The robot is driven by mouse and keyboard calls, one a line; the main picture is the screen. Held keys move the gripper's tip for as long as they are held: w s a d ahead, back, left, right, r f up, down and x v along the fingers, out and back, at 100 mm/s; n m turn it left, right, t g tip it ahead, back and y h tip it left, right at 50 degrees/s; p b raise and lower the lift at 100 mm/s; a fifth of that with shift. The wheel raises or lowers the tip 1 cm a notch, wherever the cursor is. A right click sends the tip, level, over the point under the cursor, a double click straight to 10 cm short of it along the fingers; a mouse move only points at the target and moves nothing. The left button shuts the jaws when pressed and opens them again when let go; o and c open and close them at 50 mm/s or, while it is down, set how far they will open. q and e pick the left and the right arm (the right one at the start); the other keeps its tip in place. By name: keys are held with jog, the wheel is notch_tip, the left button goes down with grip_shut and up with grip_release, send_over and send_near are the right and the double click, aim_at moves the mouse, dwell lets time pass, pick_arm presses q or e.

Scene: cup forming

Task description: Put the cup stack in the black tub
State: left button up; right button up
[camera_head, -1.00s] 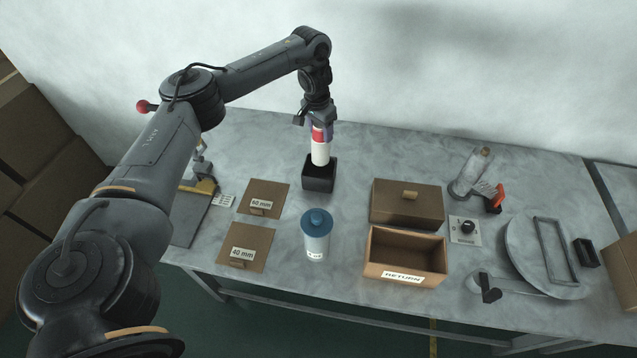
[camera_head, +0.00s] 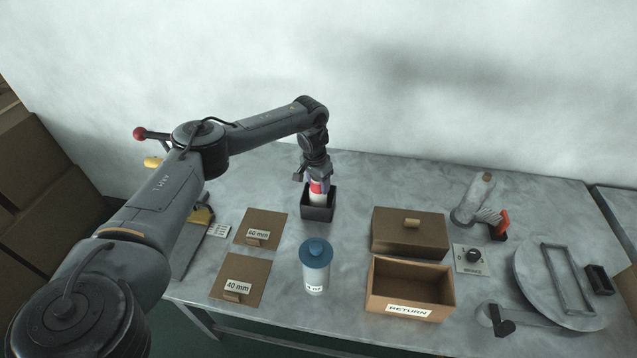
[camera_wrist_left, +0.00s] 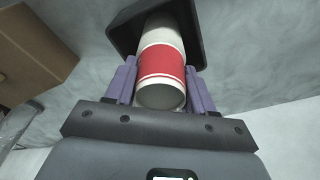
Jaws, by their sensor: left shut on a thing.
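The cup stack (camera_head: 316,197) is white with a red band and stands upright, its lower part inside the black tub (camera_head: 318,213). My left gripper (camera_head: 316,182) is above the tub with its fingers on either side of the stack's upper part, shut on it. In the left wrist view the stack (camera_wrist_left: 162,70) lies between the purple fingers (camera_wrist_left: 160,88), and its far end goes into the black tub (camera_wrist_left: 198,30). Whether the stack touches the tub's floor is hidden. My right gripper is in neither view.
A blue-lidded white canister (camera_head: 315,268) stands in front of the tub. Brown mats marked 60 mm (camera_head: 262,228) and 40 mm (camera_head: 240,278) lie to its left. A lidded brown box (camera_head: 408,235) and an open RETURN box (camera_head: 410,290) are to the right.

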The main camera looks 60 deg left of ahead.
pick_arm(q)
jog(key=shift+f, duration=0.1)
jog(key=o, duration=1.4)
jog(key=shift+c, duration=0.2)
jog(key=shift+r, duration=0.2)
jog(key=r+p, duration=0.1)
jog(key=r, duration=0.2)
jog(key=r+p, duration=0.1)
jog(key=r, duration=0.3)
jog(key=s+r+p, duration=0.1)
jog(key=r, duration=0.3)
jog(key=shift+d, duration=0.15)
jog(key=shift+s+r+p, duration=0.15)
jog(key=shift+r+p, duration=0.25)
jog(key=shift+p, duration=0.2)
